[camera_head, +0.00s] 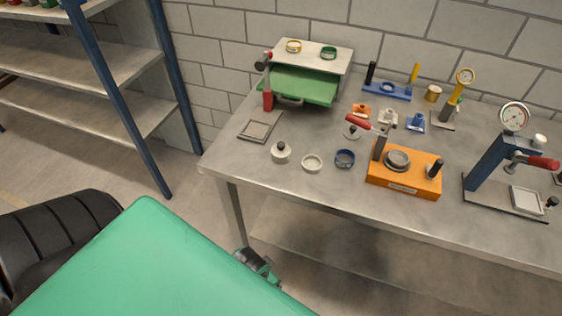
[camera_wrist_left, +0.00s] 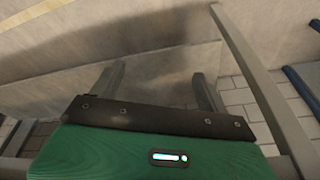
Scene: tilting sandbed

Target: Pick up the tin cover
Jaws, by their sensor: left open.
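No piece on the steel table is clearly marked as the tin cover. A pale round piece with a dark knob (camera_head: 280,153) sits near the table's front left. In the head view my green arm fills the lower left, below and in front of the table; the fingertips are not clear. My right gripper is not in view.
A square frame (camera_head: 260,127) lies left. Shelving (camera_head: 85,60) stands farther left.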

